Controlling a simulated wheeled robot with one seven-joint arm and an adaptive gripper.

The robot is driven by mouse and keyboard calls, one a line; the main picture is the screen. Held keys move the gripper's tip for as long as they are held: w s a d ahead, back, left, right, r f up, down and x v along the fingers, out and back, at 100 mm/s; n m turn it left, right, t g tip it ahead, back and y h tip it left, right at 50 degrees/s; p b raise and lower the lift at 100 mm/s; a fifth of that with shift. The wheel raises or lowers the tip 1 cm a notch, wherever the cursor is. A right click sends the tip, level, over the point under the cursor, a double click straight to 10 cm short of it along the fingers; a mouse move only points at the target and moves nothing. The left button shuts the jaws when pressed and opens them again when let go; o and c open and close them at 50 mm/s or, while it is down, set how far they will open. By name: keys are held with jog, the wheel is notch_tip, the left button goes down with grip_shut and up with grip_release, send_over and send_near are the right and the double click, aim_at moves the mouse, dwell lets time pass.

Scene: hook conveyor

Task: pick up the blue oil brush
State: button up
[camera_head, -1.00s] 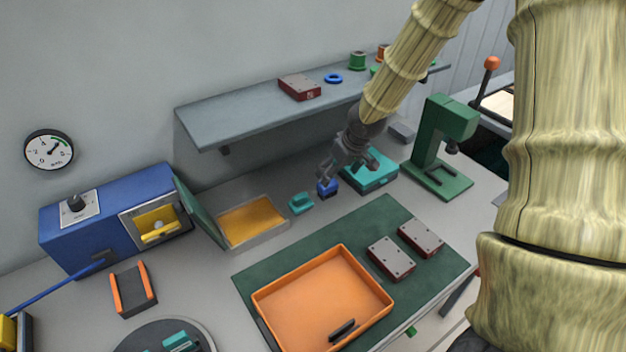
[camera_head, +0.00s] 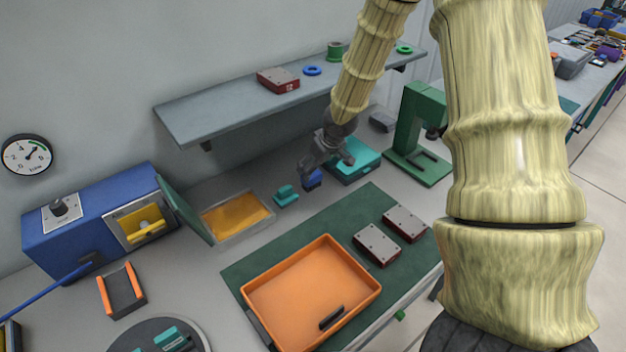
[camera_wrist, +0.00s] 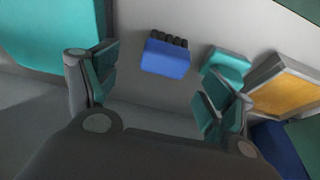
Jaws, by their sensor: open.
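The blue oil brush (camera_head: 313,180) is a small blue block on the grey worktop, between a small teal block (camera_head: 286,196) and a teal box (camera_head: 353,163). In the wrist view the brush (camera_wrist: 167,60) shows its blue body with a row of black bristles along the upper side. It lies beyond the fingertips, roughly in line with the gap between them. My gripper (camera_head: 326,168) is above and close to the brush, pointing down. In the wrist view my gripper (camera_wrist: 157,88) is open, with teal finger pads apart and nothing between them.
The teal box also shows at the left of the wrist view (camera_wrist: 55,35), close to one finger. The small teal block (camera_wrist: 227,64) and a yellow-filled tray (camera_wrist: 290,88) lie right. A grey shelf (camera_head: 230,108) hangs behind; a green press (camera_head: 415,135) stands right.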

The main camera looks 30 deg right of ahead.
aim_at(313, 175)
jog(key=x, duration=0.2)
jog(key=shift+w+a+f, duration=0.2)
jog(key=shift+f, duration=0.05)
jog(key=shift+w+f+p, duration=0.1)
jog(key=shift+f+p, duration=0.4)
jog(key=shift+f, duration=0.25)
jog(key=shift+x, duration=0.8)
jog(key=shift+a+r, duration=0.1)
jog(key=c, duration=1.1)
